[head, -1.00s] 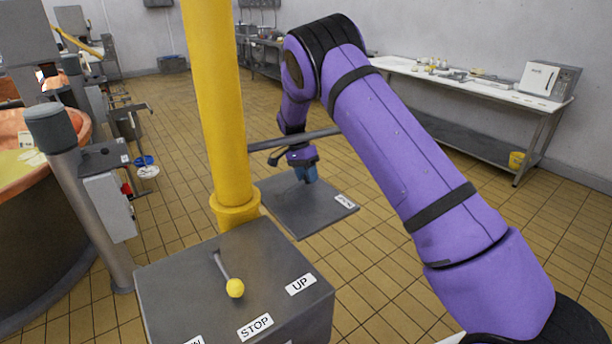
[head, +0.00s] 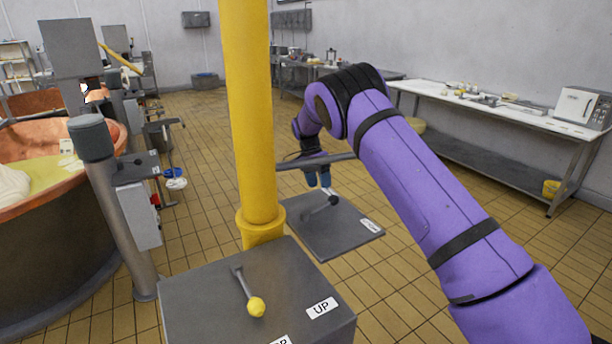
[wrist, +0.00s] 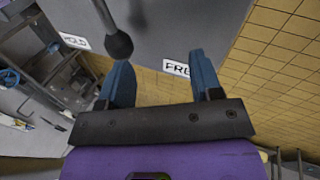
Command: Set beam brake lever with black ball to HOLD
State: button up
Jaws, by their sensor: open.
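The beam brake lever with its black ball (head: 333,200) stands on a grey plate (head: 318,240) beyond the yellow column. My gripper (head: 318,178) is open and empty, just above and beside the ball. In the wrist view the black ball (wrist: 119,46) is just beyond the left fingertip, not between the fingers of my gripper (wrist: 160,75). A partly hidden HOLD label (wrist: 74,40) lies left of the ball and a cut-off FREE label (wrist: 176,67) right of it. I cannot tell exactly which label the lever points to.
A yellow column (head: 252,110) rises close left of my arm. A nearer grey box (head: 200,300) carries a yellow-ball lever (head: 257,306) and an UP label (head: 321,307). A copper vat (head: 50,240) stands at left, a bench (head: 500,115) at right. Tiled floor between is open.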

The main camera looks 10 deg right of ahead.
jog(key=w+a, duration=0.3)
jog(key=w, duration=0.2)
jog(key=shift+w+a, duration=0.15)
jog(key=shift+w, duration=0.2)
